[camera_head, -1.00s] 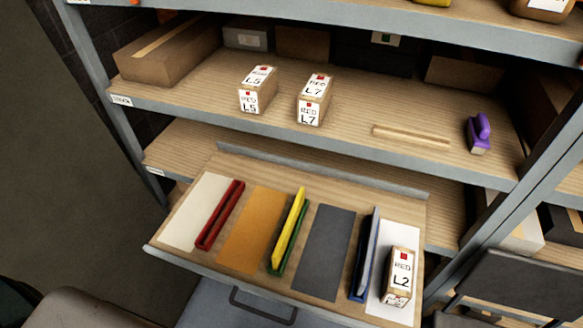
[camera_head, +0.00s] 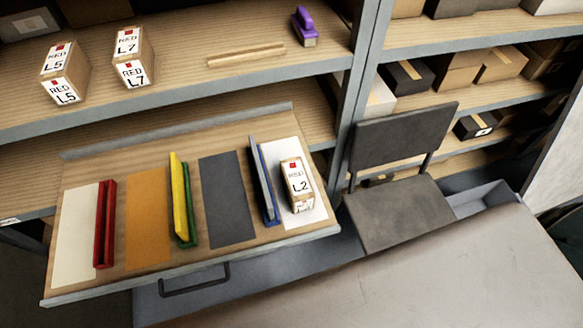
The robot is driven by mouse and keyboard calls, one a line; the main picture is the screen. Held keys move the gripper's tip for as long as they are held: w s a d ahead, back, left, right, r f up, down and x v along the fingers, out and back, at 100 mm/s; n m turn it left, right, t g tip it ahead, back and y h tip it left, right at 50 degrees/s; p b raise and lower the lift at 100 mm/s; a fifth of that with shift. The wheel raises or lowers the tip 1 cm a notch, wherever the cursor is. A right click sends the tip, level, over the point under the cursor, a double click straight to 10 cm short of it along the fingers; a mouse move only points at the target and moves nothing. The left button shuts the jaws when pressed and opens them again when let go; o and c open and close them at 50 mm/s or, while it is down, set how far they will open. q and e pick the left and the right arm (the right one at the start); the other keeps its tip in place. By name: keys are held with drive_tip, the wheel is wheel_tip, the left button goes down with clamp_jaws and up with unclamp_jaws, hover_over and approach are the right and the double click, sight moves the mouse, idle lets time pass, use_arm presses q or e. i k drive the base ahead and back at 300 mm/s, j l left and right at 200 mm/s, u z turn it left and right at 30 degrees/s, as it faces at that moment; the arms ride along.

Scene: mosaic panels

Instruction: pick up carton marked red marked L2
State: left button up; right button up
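The carton marked RED L2 (camera_head: 297,184) stands on a white panel (camera_head: 312,215) at the right end of the pulled-out drawer board (camera_head: 105,172). It is a small tan carton with white labels and a red square. A blue and grey divider (camera_head: 264,182) stands just left of it. Two similar cartons, RED L5 (camera_head: 65,73) and RED L7 (camera_head: 132,58), stand on the shelf above. Neither of my grippers shows in the head view.
Red (camera_head: 105,224) and yellow-green (camera_head: 182,200) dividers stand between the drawer's coloured panels. A dark chair (camera_head: 395,210) is right of the drawer. A pale tabletop (camera_head: 440,280) fills the lower right. A purple-handled tool (camera_head: 304,27) and a wooden strip (camera_head: 245,55) lie on the shelf.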

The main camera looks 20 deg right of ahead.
sight(300, 192)
drive_tip(key=k+l, duration=0.15)
drive_tip(key=l, duration=0.2)
drive_tip(key=k+l, duration=0.15)
drive_tip(key=l, duration=0.2)
drive_tip(key=k+l, duration=0.2)
drive_tip(key=l, duration=0.2)
drive_tip(key=k+l, duration=0.1)
drive_tip(key=l, duration=0.55)
